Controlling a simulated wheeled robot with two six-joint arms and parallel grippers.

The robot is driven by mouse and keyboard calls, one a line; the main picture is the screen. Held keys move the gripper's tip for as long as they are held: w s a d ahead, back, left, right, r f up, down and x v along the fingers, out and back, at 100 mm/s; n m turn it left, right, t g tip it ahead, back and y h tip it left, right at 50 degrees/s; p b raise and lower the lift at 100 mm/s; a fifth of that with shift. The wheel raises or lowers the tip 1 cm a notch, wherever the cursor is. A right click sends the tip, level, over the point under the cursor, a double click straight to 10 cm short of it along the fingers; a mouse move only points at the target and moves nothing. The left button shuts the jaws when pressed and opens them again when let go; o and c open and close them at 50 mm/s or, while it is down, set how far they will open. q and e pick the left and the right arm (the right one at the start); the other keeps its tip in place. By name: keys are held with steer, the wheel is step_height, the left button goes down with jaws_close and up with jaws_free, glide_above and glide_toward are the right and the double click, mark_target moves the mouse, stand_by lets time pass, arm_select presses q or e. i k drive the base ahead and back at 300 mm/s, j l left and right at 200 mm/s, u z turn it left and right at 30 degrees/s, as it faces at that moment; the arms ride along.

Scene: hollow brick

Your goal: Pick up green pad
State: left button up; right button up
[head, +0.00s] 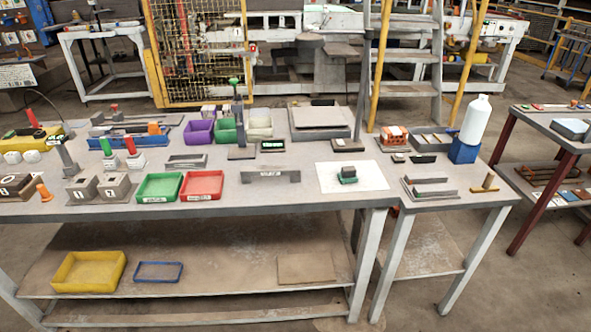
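A small green piece (348,180), which looks like the green pad, lies on a white sheet (372,184) near the right end of the main table. A dark grey block (346,170) rests on or just behind it and hides part of it. The pieces are too small to tell exactly how they touch. Neither of my grippers is in the head view, and nothing is touching the green piece.
A grey bracket (270,177) lies left of the sheet. Green (158,187) and red (202,185) trays stand further left. A grey box (320,120) stands behind. A side table (455,199) on the right carries a white bottle (477,120). Bare tabletop surrounds the sheet.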

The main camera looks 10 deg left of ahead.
mark_target(347, 175)
steer(key=i+l, duration=0.25)
steer(key=i+l+u, duration=0.15)
steer(key=l, duration=0.15)
steer(key=i+l+u, duration=0.35)
steer(key=l, duration=0.25)
steer(key=l+u, duration=0.15)
steer(key=l, duration=0.15)
